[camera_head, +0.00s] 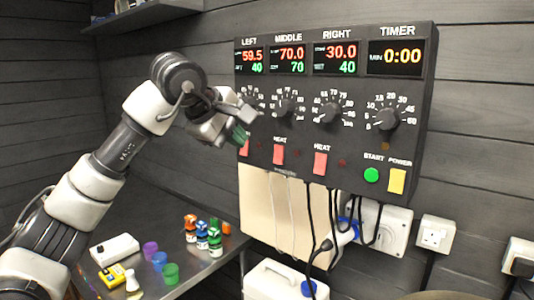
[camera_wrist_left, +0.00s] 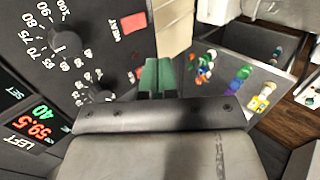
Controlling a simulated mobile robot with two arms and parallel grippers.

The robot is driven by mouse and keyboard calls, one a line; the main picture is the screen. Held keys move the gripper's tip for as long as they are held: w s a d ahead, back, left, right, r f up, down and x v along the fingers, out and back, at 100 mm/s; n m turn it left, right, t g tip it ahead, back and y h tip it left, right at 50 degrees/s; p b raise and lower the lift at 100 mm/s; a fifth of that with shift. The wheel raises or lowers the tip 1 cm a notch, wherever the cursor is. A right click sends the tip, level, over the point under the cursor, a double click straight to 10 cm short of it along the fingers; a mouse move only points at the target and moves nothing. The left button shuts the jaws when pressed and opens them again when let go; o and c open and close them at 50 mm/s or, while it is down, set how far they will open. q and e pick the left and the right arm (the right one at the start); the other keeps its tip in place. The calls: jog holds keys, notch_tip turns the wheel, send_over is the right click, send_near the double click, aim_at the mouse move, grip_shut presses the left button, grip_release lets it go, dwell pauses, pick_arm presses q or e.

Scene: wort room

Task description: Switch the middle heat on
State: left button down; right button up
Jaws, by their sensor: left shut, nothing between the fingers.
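The middle heat switch (camera_head: 279,154) is a red rocker under the middle dial (camera_head: 287,106) on the dark control panel. It also shows in the wrist view, labelled HEAT (camera_wrist_left: 133,22). The small lamp (camera_head: 301,157) to its right looks dark. The middle display (camera_head: 288,54) reads 70.0 over 70. My left gripper (camera_head: 238,134) is shut and empty, with green fingertips in front of the panel's left column. It is left of the middle switch and apart from it. It partly covers the left heat switch (camera_head: 244,150). In the wrist view the green fingertips (camera_wrist_left: 157,76) are together.
The right heat switch (camera_head: 320,163), the green start button (camera_head: 371,175) and the yellow power switch (camera_head: 397,181) lie further right. Cables (camera_head: 310,215) hang below the panel. A metal table (camera_head: 195,268) with several small bottles and cups stands below left.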

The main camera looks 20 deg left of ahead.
aim_at(278, 155)
pick_arm(q)
jog(key=shift+s+d+r, duration=0.1)
jog(key=p+x, duration=0.2)
jog(key=x, duration=0.2)
jog(key=r+p+x, duration=0.1)
jog(key=p+x, duration=0.1)
jog(key=x, duration=0.2)
jog(key=w+p+x, duration=0.1)
jog(key=p+x, duration=0.1)
jog(key=x, duration=0.2)
jog(key=shift+w+d+r, duration=0.1)
jog(key=shift+w+d, duration=0.15)
jog(key=shift+w+d+p, duration=0.15)
jog(key=shift+w+p, duration=0.2)
jog(key=shift+w, duration=0.1)
